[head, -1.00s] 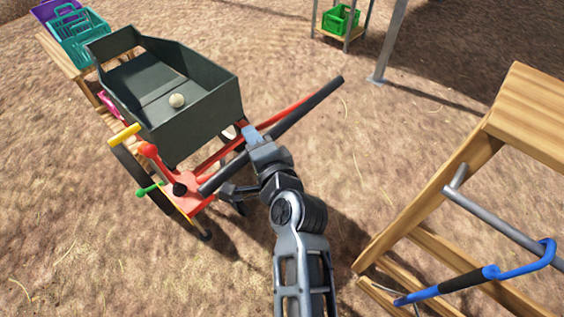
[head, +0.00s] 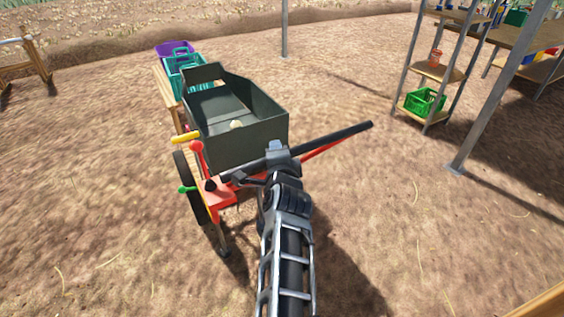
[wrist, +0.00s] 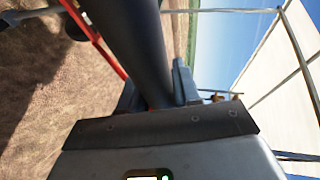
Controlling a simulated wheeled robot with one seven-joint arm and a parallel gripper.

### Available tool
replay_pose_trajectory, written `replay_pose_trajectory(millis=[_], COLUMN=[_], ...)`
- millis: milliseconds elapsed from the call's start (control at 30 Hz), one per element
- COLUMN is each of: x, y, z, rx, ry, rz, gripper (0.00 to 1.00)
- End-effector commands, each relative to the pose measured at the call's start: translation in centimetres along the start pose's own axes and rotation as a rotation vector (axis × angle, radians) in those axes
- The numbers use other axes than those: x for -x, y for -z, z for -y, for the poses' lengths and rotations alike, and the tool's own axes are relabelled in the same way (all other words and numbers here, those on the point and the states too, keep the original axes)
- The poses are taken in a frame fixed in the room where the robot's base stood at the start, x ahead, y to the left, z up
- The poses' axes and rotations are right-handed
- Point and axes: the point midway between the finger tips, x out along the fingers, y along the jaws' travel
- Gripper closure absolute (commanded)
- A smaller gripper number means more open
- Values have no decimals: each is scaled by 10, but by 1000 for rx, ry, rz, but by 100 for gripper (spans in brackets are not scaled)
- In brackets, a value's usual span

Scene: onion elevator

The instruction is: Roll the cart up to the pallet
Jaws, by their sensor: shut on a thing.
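The cart (head: 255,143) has a dark grey open box on a red frame, with a wheel on its left side. A pale round onion (head: 236,125) lies in the box. A long black handle bar (head: 335,136) runs across the near end of the cart. My gripper (head: 279,152) is shut on this bar, near its middle. In the wrist view the dark bar (wrist: 135,40) runs up between the fingers, with a red rod (wrist: 95,38) beside it. I cannot make out a pallet for certain.
Purple and teal crates (head: 183,72) stand on a wooden support behind the cart. A shelf rack with a green crate (head: 424,101) and a metal post (head: 490,110) stand at the right. Bare ground (head: 110,190) lies open at the left and front.

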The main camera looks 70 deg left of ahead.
Motion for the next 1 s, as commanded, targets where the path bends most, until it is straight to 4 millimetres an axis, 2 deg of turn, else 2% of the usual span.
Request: replay_pose_trajectory(millis=[433, 467, 600, 667, 1000], x=[-3, -3, -3, -3, 2], y=[-2, -2, -2, -2, -1], z=[2, 2, 2, 2, 1], rx=[1, 1, 1, 0, 0], ry=[1, 1, 1, 1, 1], rz=[2, 2, 2, 1, 0], gripper=[100, 67, 53, 48, 48])
